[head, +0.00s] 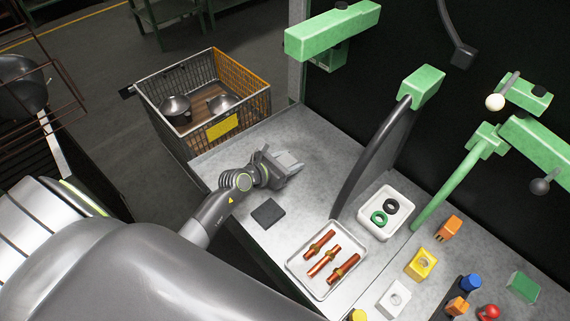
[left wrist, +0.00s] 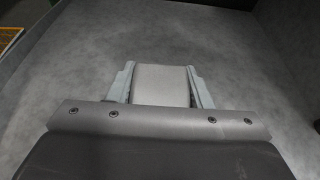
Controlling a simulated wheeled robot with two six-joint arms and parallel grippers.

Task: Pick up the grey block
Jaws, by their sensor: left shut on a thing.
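My left gripper (head: 288,162) reaches over the left part of the grey metal table (head: 325,130). It is shut on the grey block, whose flat light grey face shows between the two fingers in the left wrist view (left wrist: 162,84). In the head view the block is mostly hidden by the fingers. I cannot tell whether the block touches the table. My right gripper is not in view.
A dark square pad (head: 267,213) lies close to my left forearm. A tray (head: 296,265) of copper pieces and a white bin (head: 366,206) with rings stand to the right. A wire basket (head: 155,87) with metal pots stands beyond the table. Green brackets (head: 420,86) rise at the right.

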